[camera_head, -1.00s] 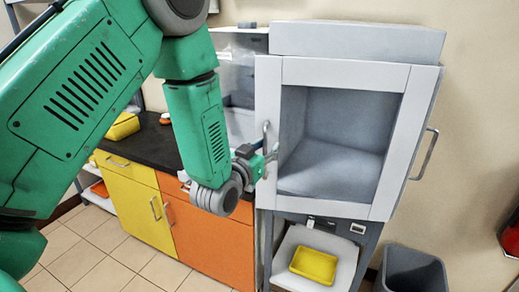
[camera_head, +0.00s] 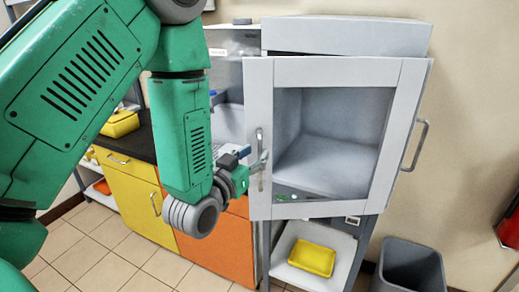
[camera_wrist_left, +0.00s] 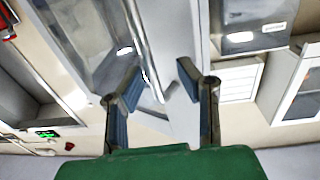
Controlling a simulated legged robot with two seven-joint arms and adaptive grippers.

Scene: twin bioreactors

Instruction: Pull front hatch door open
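The front hatch door (camera_head: 405,130) is a pale grey frame with a clear pane on the grey cabinet (camera_head: 345,38). It stands slightly ajar, its left edge swung out toward me. Its upright bar handle (camera_head: 261,160) is on the left side of the frame. My left gripper (camera_head: 262,165) is at this handle. In the left wrist view the handle (camera_wrist_left: 143,45) runs down between the two spread fingers of the left gripper (camera_wrist_left: 160,82), with a gap visible beside it; contact is unclear. The right gripper is not in view.
A second handle (camera_head: 417,146) sits on the cabinet's right side. Below are a yellow tray (camera_head: 312,258) on a shelf and a dark grey bin (camera_head: 408,268). Yellow (camera_head: 135,205) and orange (camera_head: 225,250) cupboards stand to the left.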

